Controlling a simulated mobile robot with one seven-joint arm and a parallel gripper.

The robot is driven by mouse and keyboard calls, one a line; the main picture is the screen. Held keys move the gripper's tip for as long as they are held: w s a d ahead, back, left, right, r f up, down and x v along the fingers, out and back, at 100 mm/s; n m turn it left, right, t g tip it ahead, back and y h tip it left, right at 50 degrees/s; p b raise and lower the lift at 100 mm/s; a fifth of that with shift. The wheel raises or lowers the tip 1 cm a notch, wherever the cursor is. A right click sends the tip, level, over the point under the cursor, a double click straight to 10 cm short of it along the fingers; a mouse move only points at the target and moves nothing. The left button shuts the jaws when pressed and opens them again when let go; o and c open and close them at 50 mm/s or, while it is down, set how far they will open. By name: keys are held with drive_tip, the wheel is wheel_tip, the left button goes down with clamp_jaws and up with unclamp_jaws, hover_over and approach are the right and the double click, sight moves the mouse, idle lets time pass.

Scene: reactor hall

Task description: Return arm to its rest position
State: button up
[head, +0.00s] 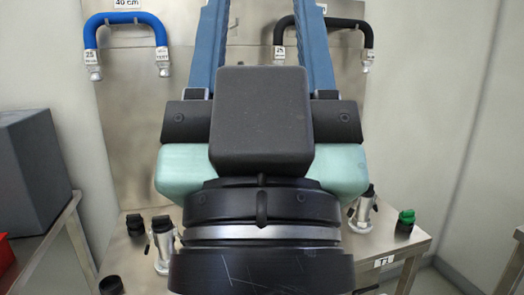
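My gripper (261,12) fills the middle of the head view, seen from behind. Its two blue fingers stand wide apart and point away from me, towards a metal panel (255,48). The fingertips are cut off by the top edge of the picture. My dark wrist and the gripper body hide the middle of the bench behind them.
A blue hose (126,18) and a black hose (324,22) hang on the panel. A steel bench (385,245) carries fittings (363,212), a green-capped piece (405,221) and black caps (135,224). A grey box (32,172) stands on a table at left.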

wheel_tip(320, 180, up, 17)
drive_tip(key=p, duration=1.4)
drive_tip(key=shift+p, duration=0.4)
drive_tip(key=shift+s, duration=0.1)
